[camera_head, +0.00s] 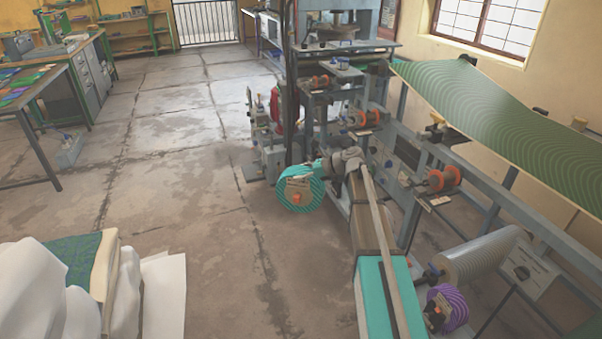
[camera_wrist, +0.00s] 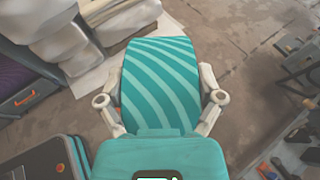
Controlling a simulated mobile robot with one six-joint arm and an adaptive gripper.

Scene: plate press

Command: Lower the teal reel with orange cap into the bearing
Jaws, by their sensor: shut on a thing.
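In the wrist view, the fingers of my gripper (camera_wrist: 160,92) press both sides of the reel (camera_wrist: 160,70), whose striped rim fills the middle. The cap is not clear there. I cannot tell which holder on the press is the bearing; several orange-ended spindles (camera_head: 441,180) sit along its frame.
The press (camera_head: 345,50) stands behind and right of the reel, with a green patterned sheet (camera_head: 480,100) sloping off it. A purple reel (camera_head: 449,308) and a clear roll (camera_head: 480,258) are low at the right.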

